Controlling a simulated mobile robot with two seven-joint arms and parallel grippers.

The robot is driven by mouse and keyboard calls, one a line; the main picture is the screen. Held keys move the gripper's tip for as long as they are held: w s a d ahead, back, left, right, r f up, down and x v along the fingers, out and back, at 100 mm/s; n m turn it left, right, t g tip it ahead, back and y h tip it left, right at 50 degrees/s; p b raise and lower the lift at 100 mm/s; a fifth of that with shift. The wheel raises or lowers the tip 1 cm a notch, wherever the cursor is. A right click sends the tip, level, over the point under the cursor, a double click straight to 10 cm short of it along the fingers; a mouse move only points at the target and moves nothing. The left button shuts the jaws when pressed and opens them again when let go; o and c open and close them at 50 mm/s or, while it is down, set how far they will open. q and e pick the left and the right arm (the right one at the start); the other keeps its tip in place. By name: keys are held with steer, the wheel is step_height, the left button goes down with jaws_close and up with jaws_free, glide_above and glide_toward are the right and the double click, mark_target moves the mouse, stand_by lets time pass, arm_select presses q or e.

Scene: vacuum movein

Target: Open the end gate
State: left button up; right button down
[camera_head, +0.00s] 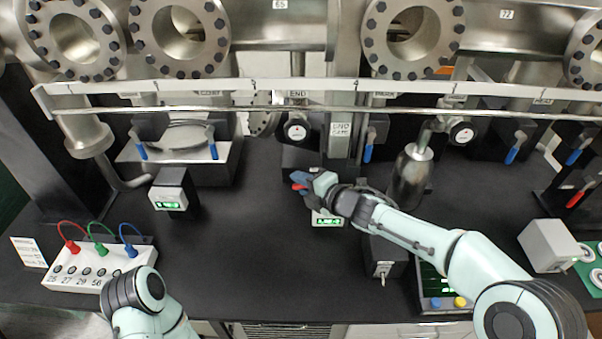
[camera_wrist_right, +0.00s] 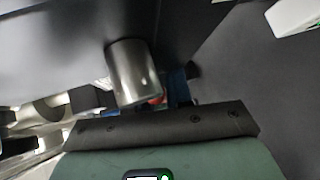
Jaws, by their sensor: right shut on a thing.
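The gripper is shut on the end gate's handle, mostly hidden by the fingers; a little red shows there. In the right wrist view a metal cylinder (camera_wrist_right: 133,72) stands close by, with bits of blue (camera_wrist_right: 177,86) and red behind it. My left arm enters at the lower left; its gripper is not in view.
A round gauge (camera_head: 297,130) sits just above the dark block. A green-lit display (camera_head: 327,220) is under my right wrist. Blue levers (camera_head: 368,152) and a metal flask (camera_head: 411,165) stand to the right. The black bench (camera_head: 250,260) is clear at left centre.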

arm_select(q)
steer(key=shift+w+r+p, duration=0.6)
steer(key=shift+w+r, duration=0.05)
steer(key=shift+r, duration=0.3)
steer(key=shift+w+r+p, duration=0.6)
steer(key=shift+w+r, duration=0.05)
steer(key=shift+r, duration=0.25)
arm_select(e)
steer(key=shift+d+f+n+g+h, duration=0.3)
steer(key=shift+f+n+h, duration=0.2)
steer(key=shift+f+h, duration=0.2)
steer(key=shift+d+f+n+g+h, duration=0.2)
steer(key=shift+d+f+n+h, duration=0.15)
steer(key=shift+f+n+h, duration=0.3)
steer(key=shift+h, duration=0.25)
steer(key=c, duration=1.1)
jaws_free()
